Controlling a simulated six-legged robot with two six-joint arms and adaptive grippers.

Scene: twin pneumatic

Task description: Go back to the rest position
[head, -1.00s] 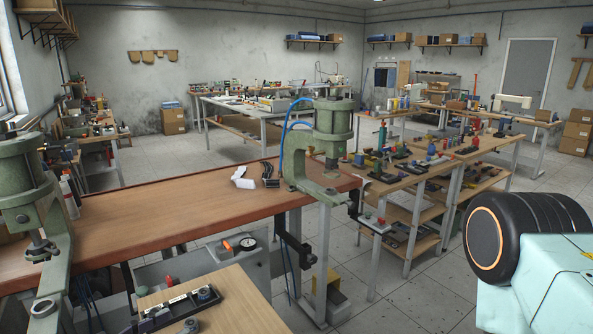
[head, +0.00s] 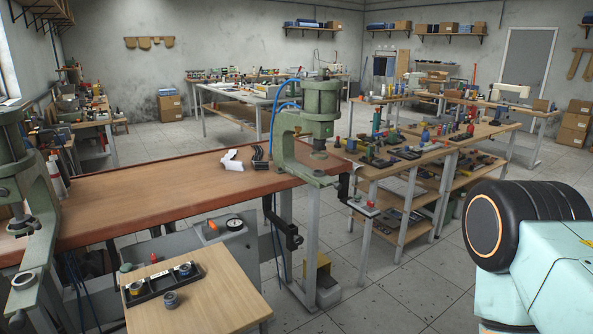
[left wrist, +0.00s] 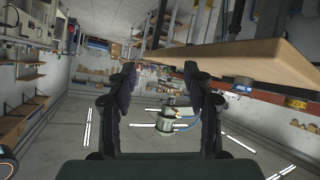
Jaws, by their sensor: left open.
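My left gripper (left wrist: 160,85) shows in the left wrist view, its two dark fingers spread apart. Nothing is seen between the fingertips. The room appears upside down there, with a wooden tabletop edge (left wrist: 265,60) at the upper right, beyond the right finger. A green press with a blue hose (left wrist: 178,115) shows small in the background between the fingers. Neither gripper is in the head view. A mint-coloured part with a black ribbed cylinder fills the lower right of the head view and looks like part of my own body.
A brown workbench (head: 150,195) carries green presses at its right end (head: 310,125) and left end (head: 20,190). A small wooden table (head: 225,295) in front holds a black tray (head: 133,297) and a loose round fitting (head: 171,299). Open floor (head: 400,280) lies right of it.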

